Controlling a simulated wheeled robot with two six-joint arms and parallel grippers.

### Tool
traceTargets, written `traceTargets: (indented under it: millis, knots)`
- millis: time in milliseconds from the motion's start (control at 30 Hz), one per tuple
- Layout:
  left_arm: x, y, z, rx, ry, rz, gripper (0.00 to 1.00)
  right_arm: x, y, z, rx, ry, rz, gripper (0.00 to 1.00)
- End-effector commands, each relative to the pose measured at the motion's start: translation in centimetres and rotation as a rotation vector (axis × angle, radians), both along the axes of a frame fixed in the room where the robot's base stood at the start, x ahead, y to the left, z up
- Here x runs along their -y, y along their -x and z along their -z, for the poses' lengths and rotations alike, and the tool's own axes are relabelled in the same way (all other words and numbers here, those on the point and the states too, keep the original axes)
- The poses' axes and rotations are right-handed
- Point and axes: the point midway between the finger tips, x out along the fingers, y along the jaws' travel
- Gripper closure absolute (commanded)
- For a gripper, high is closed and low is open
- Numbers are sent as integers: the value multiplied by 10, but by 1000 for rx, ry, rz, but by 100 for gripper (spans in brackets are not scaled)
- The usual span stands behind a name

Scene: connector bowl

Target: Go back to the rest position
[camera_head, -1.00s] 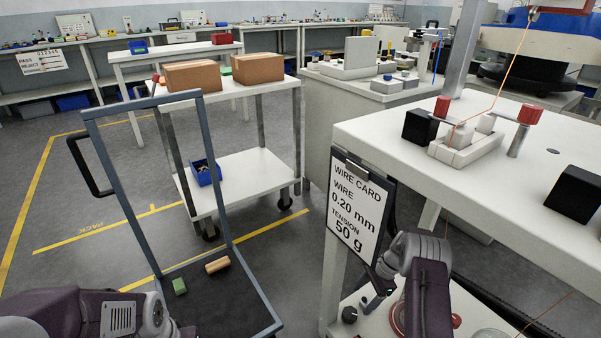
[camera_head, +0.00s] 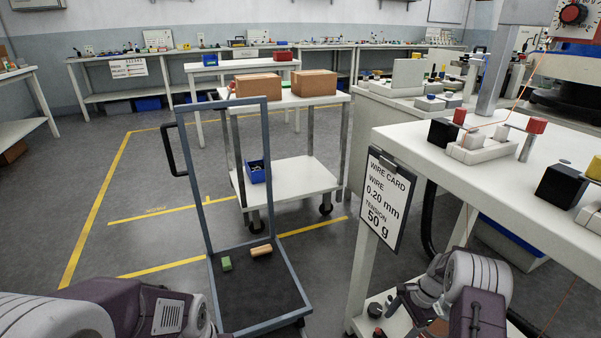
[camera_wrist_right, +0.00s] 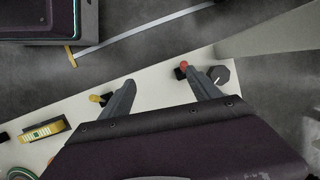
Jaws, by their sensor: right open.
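My right gripper (camera_wrist_right: 160,90) is open in the right wrist view, with its two fingers spread and nothing between them. In the head view the right gripper (camera_head: 393,308) is at the lower right, beside the white table leg and above a low white shelf. My left arm comes in at the bottom left. Its wrist shows, but its fingers are mostly cut off at the bottom edge, so their state is unclear.
A wire card (camera_head: 386,200) hangs on the edge of the white table (camera_head: 410,140) at right. A cart (camera_head: 250,290) with a green block (camera_head: 226,264) and a tan block (camera_head: 261,251) stands in front. A white trolley (camera_head: 290,180) is behind it. Grey floor is free at left.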

Motion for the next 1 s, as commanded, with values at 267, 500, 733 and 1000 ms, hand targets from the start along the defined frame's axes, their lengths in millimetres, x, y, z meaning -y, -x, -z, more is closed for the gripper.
traceTargets:
  millis: [267,500,733,1000]
  knots:
    - [0,0,-16,-1,0,0,50,-39,26,-76,83,92,-317,28]
    - [0,0,-34,0,0,0,50,-85,89,-154,197,200,-759,28]
    - [0,0,-47,0,0,0,50,-112,161,-193,297,276,-1146,28]
    - [0,0,-125,0,0,0,50,-116,182,-273,322,295,-1253,28]
